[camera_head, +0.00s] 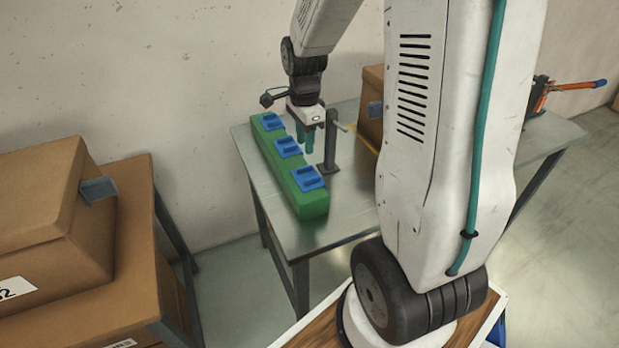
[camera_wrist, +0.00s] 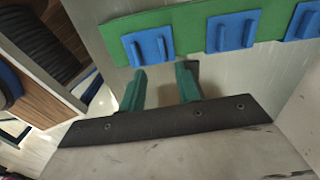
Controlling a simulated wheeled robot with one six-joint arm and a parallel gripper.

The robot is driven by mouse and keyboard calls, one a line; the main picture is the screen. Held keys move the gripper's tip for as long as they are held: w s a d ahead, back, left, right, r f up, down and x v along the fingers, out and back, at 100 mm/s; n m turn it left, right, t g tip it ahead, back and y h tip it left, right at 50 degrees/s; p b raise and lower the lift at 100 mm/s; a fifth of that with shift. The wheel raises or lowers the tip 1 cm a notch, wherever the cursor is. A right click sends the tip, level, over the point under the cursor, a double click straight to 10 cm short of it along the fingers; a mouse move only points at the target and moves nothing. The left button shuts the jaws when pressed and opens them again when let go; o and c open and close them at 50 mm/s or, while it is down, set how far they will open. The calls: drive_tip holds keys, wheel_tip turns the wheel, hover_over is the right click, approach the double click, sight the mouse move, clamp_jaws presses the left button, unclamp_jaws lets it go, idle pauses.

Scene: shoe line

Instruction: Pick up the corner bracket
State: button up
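Three blue pieces with raised ribs, the near one (camera_head: 308,178), the middle one (camera_head: 288,146) and the far one (camera_head: 271,121), sit on a long green block (camera_head: 312,205) on the metal table. I cannot tell which piece is the corner bracket. My gripper (camera_head: 305,148) points down beside the block. In the wrist view its teal fingers (camera_wrist: 160,70) are apart with nothing between them, and the green block (camera_wrist: 188,42) lies beyond the tips.
A dark upright post (camera_head: 330,145) stands on the table (camera_head: 345,205), close right of my gripper. Cardboard boxes (camera_head: 40,190) fill the left side. An orange-handled tool (camera_head: 560,88) is at the far right. The table's front part is bare.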

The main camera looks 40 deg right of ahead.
sight(304, 167)
drive_tip(key=shift+w+d+f, duration=0.1)
drive_tip(key=shift+d+f, duration=0.05)
drive_tip(key=shift+f, duration=0.4)
drive_tip(key=f, duration=0.7)
drive_tip(key=shift+w+a+f, duration=0.1)
drive_tip(key=shift+a+f, duration=0.05)
drive_tip(key=shift+a, duration=0.05)
clamp_jaws()
